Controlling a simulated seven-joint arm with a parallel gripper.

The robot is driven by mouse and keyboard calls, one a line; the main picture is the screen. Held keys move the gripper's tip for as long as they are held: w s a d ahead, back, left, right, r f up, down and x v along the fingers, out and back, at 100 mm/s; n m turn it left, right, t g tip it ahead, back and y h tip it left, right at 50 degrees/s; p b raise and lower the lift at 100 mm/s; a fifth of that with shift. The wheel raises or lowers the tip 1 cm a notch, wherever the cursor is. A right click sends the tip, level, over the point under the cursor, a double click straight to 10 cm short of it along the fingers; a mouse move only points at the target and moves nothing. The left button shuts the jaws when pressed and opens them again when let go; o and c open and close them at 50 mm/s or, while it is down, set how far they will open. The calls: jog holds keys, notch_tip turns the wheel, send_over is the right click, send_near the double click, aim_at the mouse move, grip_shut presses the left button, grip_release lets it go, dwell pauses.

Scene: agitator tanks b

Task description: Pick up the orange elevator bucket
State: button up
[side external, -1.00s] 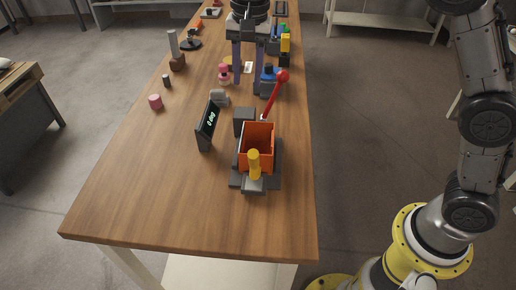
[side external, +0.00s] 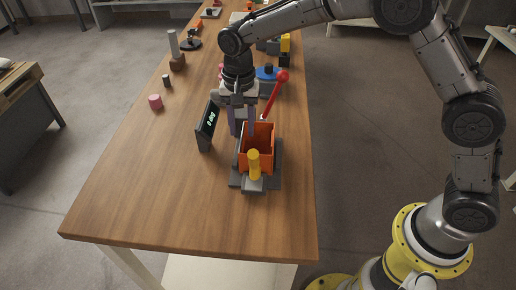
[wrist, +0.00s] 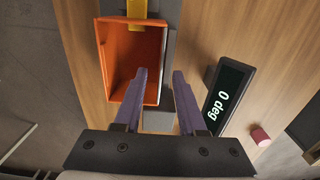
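The orange elevator bucket (side external: 258,138) sits on a dark grey base (side external: 272,180) near the front right of the table, its open side showing. In the wrist view the bucket (wrist: 113,62) is at the upper left, hollow side toward the camera. My gripper (side external: 242,134) is behind the bucket and close above it in the side view.
A display reading "0 deg" (side external: 206,127) stands left of the bucket, close to my gripper. A pink cylinder (side external: 155,101) lies left. The front of the table is clear.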

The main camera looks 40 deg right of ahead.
aim_at(242, 136)
jog(key=shift+f, duration=1.85)
grip_shut()
jog(key=shift+w+r, duration=0.1)
